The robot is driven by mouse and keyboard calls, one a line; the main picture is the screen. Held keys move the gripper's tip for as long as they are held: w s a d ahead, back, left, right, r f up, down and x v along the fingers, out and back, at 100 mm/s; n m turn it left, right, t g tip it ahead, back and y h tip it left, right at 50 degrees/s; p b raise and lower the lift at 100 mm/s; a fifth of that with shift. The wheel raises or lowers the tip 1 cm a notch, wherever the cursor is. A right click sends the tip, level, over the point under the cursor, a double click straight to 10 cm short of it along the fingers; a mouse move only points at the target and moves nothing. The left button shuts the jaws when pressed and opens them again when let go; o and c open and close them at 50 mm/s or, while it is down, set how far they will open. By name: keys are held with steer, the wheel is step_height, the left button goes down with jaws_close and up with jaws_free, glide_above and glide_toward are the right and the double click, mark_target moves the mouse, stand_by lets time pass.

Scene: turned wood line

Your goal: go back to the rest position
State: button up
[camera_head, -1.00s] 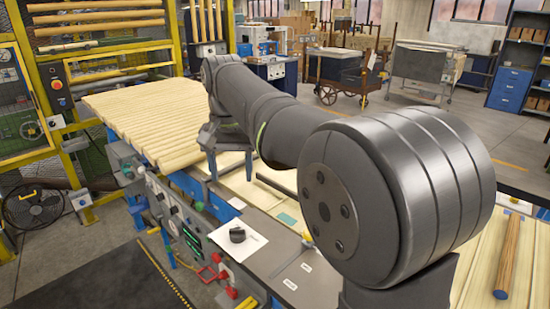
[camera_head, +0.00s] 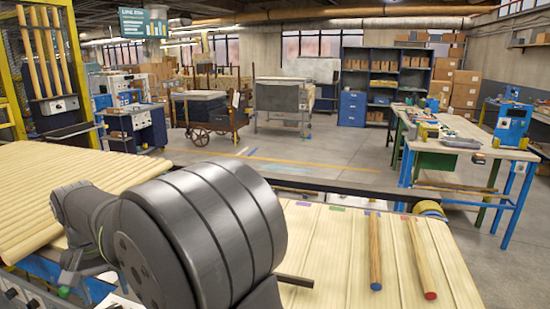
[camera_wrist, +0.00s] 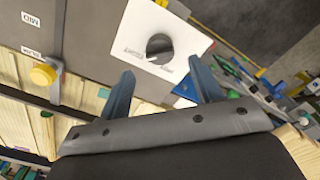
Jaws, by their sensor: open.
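My gripper (camera_wrist: 158,66) is open and empty in the wrist view, its two blue-grey fingers spread apart. Beyond the fingers is a white plate (camera_wrist: 135,22) with a round black knob (camera_wrist: 160,47). The fingers appear apart from the knob, but the height between them is hard to judge. The black knob is not clearly visible in the head view.
Rows of pale wooden rods (camera_head: 95,180) lie at left. Two rods, one blue-ended (camera_head: 375,250) and one red-ended (camera_head: 421,260), lie on the slatted bed (camera_head: 335,265) at right. A dark rail (camera_head: 330,188) runs behind it. A blue-legged workbench (camera_head: 455,145) stands further right.

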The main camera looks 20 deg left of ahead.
mark_target(112, 308)
steer(key=shift+f, duration=2.8)
step_height(112, 308, up, 18)
step_height(112, 308, down, 18)
steer(key=shift+r, duration=0.25)
steer(key=shift+f, duration=0.3)
steer(key=n, duration=0.8)
steer(key=shift+r, duration=0.1)
steer(key=n, duration=0.4)
steer(key=shift+n, duration=2)
